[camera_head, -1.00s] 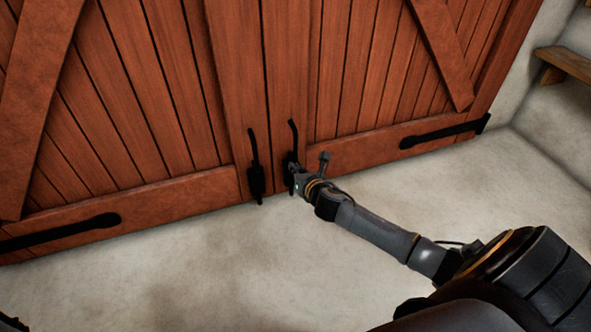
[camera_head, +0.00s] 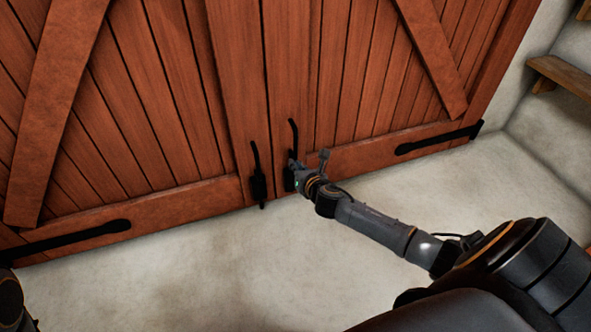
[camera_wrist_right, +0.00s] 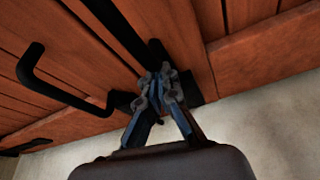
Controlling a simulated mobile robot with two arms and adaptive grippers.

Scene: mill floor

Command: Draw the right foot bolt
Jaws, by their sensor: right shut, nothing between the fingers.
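The right foot bolt (camera_head: 293,140) is a black rod with a bent top on the lower inner edge of the right door leaf. Its black housing (camera_head: 289,179) is partly hidden by my right gripper. My right gripper (camera_head: 293,167) is at the housing, and its fingers are shut with nothing between them. In the right wrist view the fingertips (camera_wrist_right: 163,75) overlap the bolt's bar (camera_wrist_right: 128,35); I cannot tell whether they touch it. The left foot bolt (camera_head: 256,163) stands beside it, and also shows in the right wrist view (camera_wrist_right: 60,88). My left gripper is not in view.
The red-brown plank double doors (camera_head: 180,90) fill the back. Black strap hinges run low on the left (camera_head: 75,239) and right (camera_head: 440,138) leaves. A wooden ledge (camera_head: 562,76) juts from the pale wall at right. The pale floor (camera_head: 200,275) before the doors is clear.

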